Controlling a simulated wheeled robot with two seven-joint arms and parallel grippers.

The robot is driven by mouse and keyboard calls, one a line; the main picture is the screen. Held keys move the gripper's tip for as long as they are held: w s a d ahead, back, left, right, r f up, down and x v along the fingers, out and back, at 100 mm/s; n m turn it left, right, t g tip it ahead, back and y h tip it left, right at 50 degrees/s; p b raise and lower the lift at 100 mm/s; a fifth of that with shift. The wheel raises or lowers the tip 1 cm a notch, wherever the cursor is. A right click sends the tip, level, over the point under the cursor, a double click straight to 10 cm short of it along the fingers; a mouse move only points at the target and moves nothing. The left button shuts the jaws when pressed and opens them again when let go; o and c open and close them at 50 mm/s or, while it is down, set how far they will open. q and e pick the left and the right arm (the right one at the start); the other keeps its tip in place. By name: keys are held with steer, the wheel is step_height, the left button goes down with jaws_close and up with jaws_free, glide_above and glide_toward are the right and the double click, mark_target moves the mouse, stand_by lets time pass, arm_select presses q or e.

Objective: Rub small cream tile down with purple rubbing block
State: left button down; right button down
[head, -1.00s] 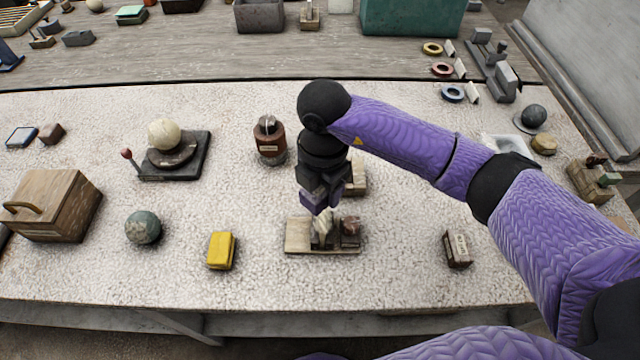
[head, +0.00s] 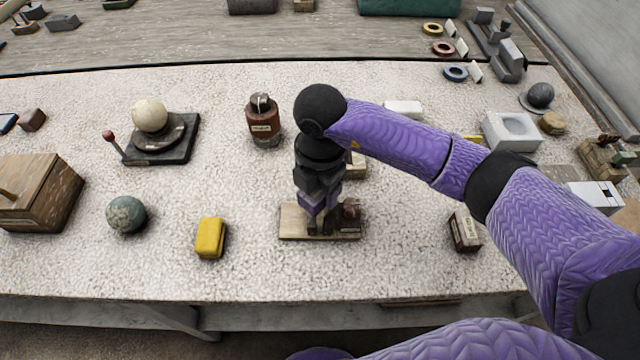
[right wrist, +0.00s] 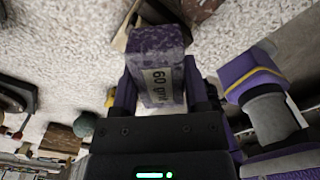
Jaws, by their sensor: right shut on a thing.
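My right gripper (head: 320,225) is low over a pale wooden rack (head: 292,224) near the middle of the bench. It is shut on the purple rubbing block (right wrist: 158,68), which has a pale label with "60" on it in the right wrist view. In the head view the fingers mostly hide the block. A reddish-brown block (head: 350,213) stands in the rack just right of the fingers. A small pale slab (head: 404,108) lies behind my forearm; I cannot tell if it is the cream tile. My left gripper is out of view.
A yellow block (head: 209,238) lies left of the rack and a dark labelled block (head: 465,231) right of it. A brown jar (head: 263,122) and a turntable with a cream sphere (head: 150,116) stand behind. A white block with a round hollow (head: 511,131) is at the right.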

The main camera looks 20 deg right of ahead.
steer(key=shift+f, duration=0.15)
steer(key=shift+a, duration=0.1)
steer(key=shift+s+a+p, duration=0.3)
steer(key=shift+a+p, duration=0.1)
steer(key=shift+a, duration=0.05)
steer(key=shift+s+a, duration=0.25)
steer(key=shift+a, duration=0.15)
steer(key=shift+w+d, duration=0.35)
steer(key=shift+d, duration=0.3)
steer(key=shift+w+d, duration=0.4)
steer(key=shift+d, duration=0.25)
steer(key=shift+w+d, duration=0.35)
steer(key=shift+d, duration=0.3)
steer(key=shift+s+a, duration=0.1)
